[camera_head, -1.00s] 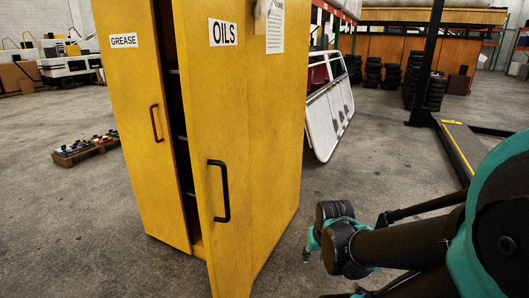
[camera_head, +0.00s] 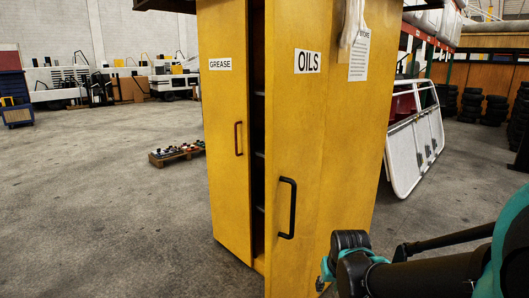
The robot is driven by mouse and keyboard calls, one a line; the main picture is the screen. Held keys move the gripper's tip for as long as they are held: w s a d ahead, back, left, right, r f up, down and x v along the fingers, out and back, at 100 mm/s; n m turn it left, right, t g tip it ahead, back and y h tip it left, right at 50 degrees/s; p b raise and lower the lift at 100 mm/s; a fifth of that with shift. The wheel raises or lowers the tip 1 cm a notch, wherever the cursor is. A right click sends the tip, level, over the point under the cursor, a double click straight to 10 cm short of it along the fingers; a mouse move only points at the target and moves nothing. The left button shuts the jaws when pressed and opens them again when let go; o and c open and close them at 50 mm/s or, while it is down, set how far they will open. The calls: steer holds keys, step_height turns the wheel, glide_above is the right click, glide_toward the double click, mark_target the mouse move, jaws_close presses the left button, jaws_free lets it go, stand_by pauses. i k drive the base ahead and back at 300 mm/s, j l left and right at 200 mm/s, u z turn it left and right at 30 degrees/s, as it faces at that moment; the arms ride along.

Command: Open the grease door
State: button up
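The yellow cabinet stands in the middle of the head view. Its left door, the grease door (camera_head: 225,110), carries a GREASE label and a thin dark red handle (camera_head: 238,138); it looks shut or nearly so. The right door, the oils door (camera_head: 290,140), carries an OILS label and a black handle (camera_head: 287,208). It stands ajar, and a dark gap with shelf edges shows between the doors. My arm reaches in from the lower right. Its far end, around my gripper (camera_head: 328,274), is right of the oils door's lower part; the fingers cannot be made out clearly.
A low pallet with small items (camera_head: 177,153) lies on the floor behind left. White framed panels (camera_head: 414,150) lean right of the cabinet. Stacked tyres (camera_head: 484,107) stand at the back right.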

mark_target(223, 26)
steer(key=i+j, duration=0.1)
steer(key=j, duration=0.4)
steer(key=i+j, duration=0.1)
steer(key=j, duration=0.35)
steer(key=i+j, duration=0.1)
steer(key=j, duration=0.4)
steer(key=i+j, duration=0.1)
steer(key=j, duration=0.4)
steer(key=u, duration=0.05)
